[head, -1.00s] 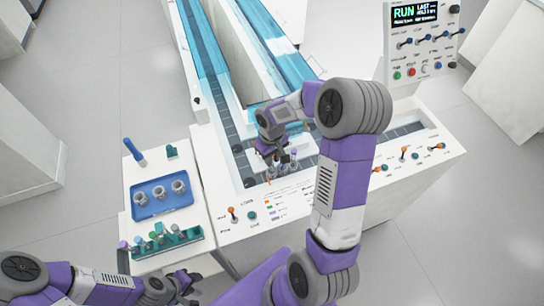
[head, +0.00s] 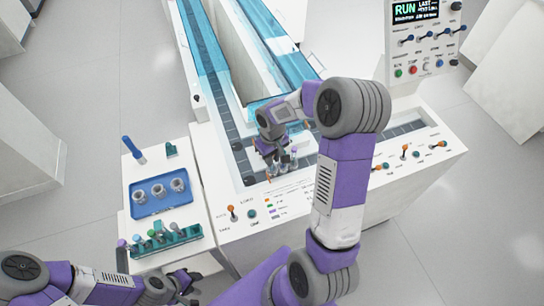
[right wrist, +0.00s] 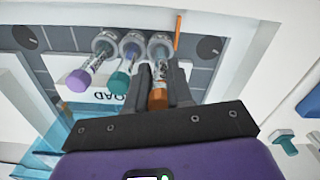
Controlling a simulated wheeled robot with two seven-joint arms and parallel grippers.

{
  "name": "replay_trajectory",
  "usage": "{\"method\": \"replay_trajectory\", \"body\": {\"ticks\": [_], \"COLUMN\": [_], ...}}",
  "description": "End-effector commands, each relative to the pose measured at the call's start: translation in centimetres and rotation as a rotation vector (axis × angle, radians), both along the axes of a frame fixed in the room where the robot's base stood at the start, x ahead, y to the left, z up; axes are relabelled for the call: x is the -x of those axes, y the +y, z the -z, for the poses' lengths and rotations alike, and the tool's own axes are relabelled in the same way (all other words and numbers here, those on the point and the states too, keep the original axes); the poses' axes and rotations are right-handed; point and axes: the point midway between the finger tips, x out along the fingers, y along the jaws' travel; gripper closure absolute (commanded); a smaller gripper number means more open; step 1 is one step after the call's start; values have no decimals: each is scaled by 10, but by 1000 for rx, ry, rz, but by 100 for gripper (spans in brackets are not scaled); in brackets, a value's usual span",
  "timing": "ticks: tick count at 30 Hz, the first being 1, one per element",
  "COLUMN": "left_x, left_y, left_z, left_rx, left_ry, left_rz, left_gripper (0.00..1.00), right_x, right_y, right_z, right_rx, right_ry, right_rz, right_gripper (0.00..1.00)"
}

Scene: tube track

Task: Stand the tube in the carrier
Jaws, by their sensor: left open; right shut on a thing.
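My right gripper (right wrist: 158,88) is shut on an orange-capped tube (right wrist: 159,74), low over the track by the loading edge; in the head view the gripper (head: 271,155) hides part of it. The tube's lower end meets a grey ring-shaped carrier (right wrist: 160,42); I cannot tell how deep it sits. Beside it, a teal-capped tube (right wrist: 125,67) and a purple-capped tube (right wrist: 90,67) stand in their own carriers, apart from the fingers. My left gripper (head: 187,283) is open and empty near the front of the side table.
On the side table, a green rack (head: 188,236) holds several tubes. A blue tray (head: 160,208) holds three grey carriers. A blue tool (head: 132,148) lies behind it. The control panel (head: 425,45) and levers stand to the right. Blue clear covers (head: 200,40) lie over the far track.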

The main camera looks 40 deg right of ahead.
Motion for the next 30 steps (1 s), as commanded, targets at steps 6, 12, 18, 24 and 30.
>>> {"method": "replay_trajectory", "body": {"ticks": [6,12,18,24,30], "left_x": [0,0,0,0,0], "left_y": [0,0,0,0,0], "left_z": [1,6,8,7,7], "left_rx": [0,0,0,0,0], "left_ry": [0,0,0,0,0], "left_rz": [0,0,0,0,0], "left_gripper": [57,57,57,57,57], "right_x": [0,0,0,0,0], "right_y": [0,0,0,0,0], "right_z": [2,8,10,9,9], "right_rx": [0,0,0,0,0], "right_ry": [0,0,0,0,0], "right_rz": [0,0,0,0,0], "right_gripper": [96,96,96,75,50]}}
